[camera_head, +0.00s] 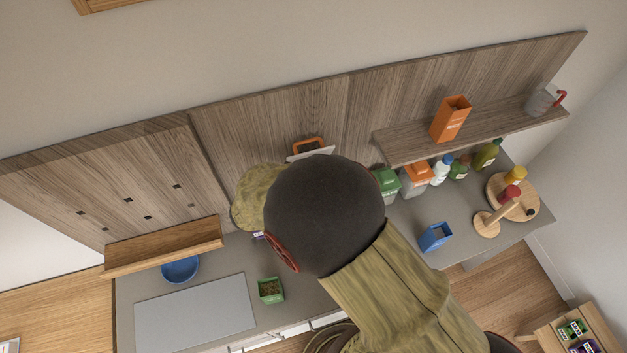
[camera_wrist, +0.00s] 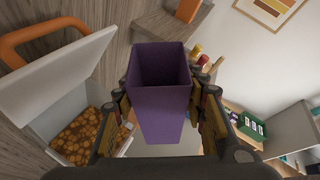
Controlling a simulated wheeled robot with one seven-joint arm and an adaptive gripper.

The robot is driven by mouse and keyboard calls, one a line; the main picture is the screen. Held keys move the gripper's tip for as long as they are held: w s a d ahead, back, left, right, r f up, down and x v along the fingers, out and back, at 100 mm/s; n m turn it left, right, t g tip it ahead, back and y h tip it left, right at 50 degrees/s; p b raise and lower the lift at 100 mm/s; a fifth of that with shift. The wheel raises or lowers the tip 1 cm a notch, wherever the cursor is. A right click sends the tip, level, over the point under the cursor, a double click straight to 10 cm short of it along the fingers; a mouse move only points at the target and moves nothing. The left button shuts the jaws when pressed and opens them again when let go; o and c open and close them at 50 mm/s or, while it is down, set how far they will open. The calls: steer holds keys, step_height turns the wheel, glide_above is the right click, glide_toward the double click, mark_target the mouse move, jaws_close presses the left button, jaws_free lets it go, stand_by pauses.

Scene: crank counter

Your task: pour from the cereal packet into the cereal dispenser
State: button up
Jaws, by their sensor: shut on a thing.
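The purple cereal packet (camera_wrist: 162,110) is between the two fingers of my gripper (camera_wrist: 162,98), which is shut on it. Its open mouth shows in the wrist view; I see no cereal in the visible inside. The cereal dispenser (camera_wrist: 38,118) is left of the packet in the wrist view, its white lid (camera_wrist: 55,78) raised and an orange handle (camera_wrist: 42,32) above. Orange-brown flakes (camera_wrist: 85,138) lie inside it. In the head view my arm hides most of the dispenser; its orange handle (camera_head: 308,143) shows. My gripper is hidden there.
Green and orange-topped containers and bottles (camera_head: 440,170) stand right of my arm, below a shelf (camera_head: 400,143) with an orange box (camera_head: 451,118). A blue open box (camera_head: 435,237) and green box (camera_head: 271,290) stand on the counter. The grey board (camera_head: 195,313) is bare.

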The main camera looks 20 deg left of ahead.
steer(key=shift+w+a+r+m+y+b, duration=0.1)
steer(key=shift+a+r+m+y+b, duration=0.15)
steer(key=shift+r+m, duration=0.15)
steer(key=shift+w+a+r+m+y+b, duration=0.1)
steer(key=shift+r+m+y+b, duration=0.05)
steer(key=shift+r+m+y, duration=0.2)
steer(key=shift+r, duration=0.1)
steer(key=shift+r, duration=0.1)
steer(key=shift+r+p, duration=1.15)
steer(key=shift+r, duration=0.3)
steer(key=shift+f, duration=0.1)
